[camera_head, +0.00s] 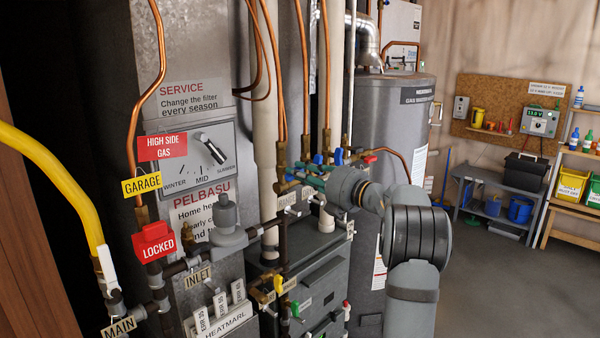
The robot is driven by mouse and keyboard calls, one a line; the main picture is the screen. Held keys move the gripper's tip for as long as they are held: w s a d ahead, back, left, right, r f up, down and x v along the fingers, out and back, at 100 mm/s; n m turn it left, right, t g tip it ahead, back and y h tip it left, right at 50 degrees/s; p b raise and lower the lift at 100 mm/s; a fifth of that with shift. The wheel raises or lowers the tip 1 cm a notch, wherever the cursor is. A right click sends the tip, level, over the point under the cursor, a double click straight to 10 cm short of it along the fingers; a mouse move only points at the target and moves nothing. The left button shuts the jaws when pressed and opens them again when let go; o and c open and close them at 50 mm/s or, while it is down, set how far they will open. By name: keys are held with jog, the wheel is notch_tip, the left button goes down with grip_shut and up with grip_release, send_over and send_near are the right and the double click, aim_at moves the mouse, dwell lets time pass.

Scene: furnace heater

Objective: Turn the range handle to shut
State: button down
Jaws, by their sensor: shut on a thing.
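My gripper (308,178) reaches in from the right at the valve cluster in the middle of the view. Its fingers are small here and are closed around a handle just above a pale tag (287,200) that seems to read RANGE. I take this handle to be the range handle; it is mostly hidden by the fingers, so its angle to the pipe cannot be told. My arm's wrist covers what lies behind it.
Blue handles (338,157) and a red handle (370,159) stand close above my gripper. Copper pipes (303,70) rise behind, and a grey heater tank (395,115) stands behind my arm. Floor is free at right.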

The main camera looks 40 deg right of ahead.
jog(key=shift+m, duration=1.4)
jog(key=c, duration=1.6)
grip_release()
jog(key=shift+d, duration=0.1)
jog(key=s, duration=0.4)
jog(key=s+d, duration=0.1)
jog(key=s, duration=0.7)
jog(key=shift+d, duration=0.2)
jog(key=shift+w, duration=0.1)
